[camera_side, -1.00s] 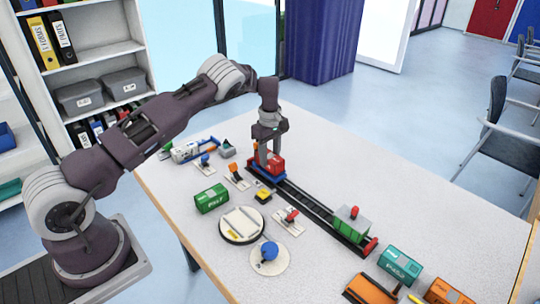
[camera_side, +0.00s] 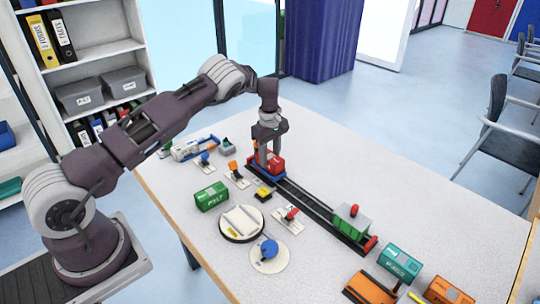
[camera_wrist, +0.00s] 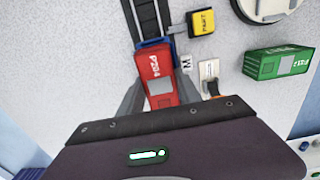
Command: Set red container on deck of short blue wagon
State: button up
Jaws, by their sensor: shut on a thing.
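The red container (camera_side: 276,163) is between the fingers of my gripper (camera_side: 268,165), which is shut on it. It sits over the short blue wagon (camera_side: 263,174) at the far end of the track. In the wrist view the red container (camera_wrist: 157,75) lies lengthwise along the blue wagon (camera_wrist: 153,43), whose edge shows at its front. The gripper fingers (camera_wrist: 153,97) flank its sides. Whether the container rests fully on the deck or hovers just above it, I cannot tell.
A green container (camera_side: 211,197), a round turntable (camera_side: 242,223) and a yellow block (camera_side: 264,194) stand left of the track. A teal container (camera_side: 399,263) stands at the front right.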

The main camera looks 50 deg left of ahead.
jog(key=shift+f, duration=0.2)
jog(key=o, duration=1.3)
jog(key=shift+o, duration=0.2)
jog(key=shift+r, duration=3.55)
